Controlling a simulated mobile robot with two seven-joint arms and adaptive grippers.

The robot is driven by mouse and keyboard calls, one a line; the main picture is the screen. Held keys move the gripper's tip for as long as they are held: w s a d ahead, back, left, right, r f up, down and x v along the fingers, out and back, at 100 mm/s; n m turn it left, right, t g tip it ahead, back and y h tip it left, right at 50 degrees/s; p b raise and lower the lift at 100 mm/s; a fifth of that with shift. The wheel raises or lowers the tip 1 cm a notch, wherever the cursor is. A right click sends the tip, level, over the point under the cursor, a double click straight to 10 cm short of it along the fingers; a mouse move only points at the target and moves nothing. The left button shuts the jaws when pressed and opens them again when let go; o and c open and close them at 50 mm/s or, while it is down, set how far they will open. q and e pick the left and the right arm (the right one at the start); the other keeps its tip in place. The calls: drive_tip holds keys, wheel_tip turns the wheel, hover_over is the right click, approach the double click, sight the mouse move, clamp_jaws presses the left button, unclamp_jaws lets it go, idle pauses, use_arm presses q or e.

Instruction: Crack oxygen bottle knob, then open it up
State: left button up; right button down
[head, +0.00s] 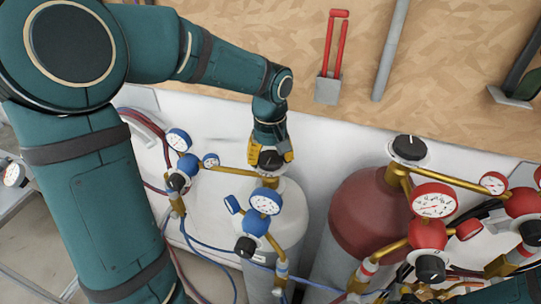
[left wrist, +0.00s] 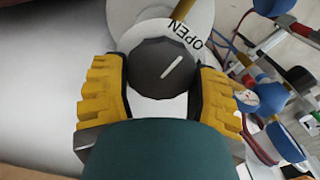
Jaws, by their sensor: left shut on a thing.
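The oxygen bottle (head: 288,212) is a white cylinder with a dark knob (head: 270,159) on its brass valve. In the left wrist view the dark round knob (left wrist: 158,70) has a white pointer line, and a white disc marked OPEN (left wrist: 190,36) lies behind it. My left gripper (head: 271,157) is above the bottle, its yellow fingers on both sides of the knob. It is shut on the knob. Part of my right gripper (head: 500,265) seems to show at the lower right; its fingers are not clear.
A blue regulator with gauges (head: 265,201) sits in front of the oxygen valve. A dark red bottle (head: 362,205) with a black knob (head: 409,149) and red gauges (head: 434,200) stands to the right. Another blue regulator (head: 179,140) and hoses are at the left. A wooden wall is behind.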

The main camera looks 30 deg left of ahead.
sight(270, 157)
use_arm(q)
drive_tip(key=shift+n, duration=0.6)
drive_tip(key=o, duration=1.2)
drive_tip(key=shift+o, duration=0.2)
wheel_tip(270, 157, up, 12)
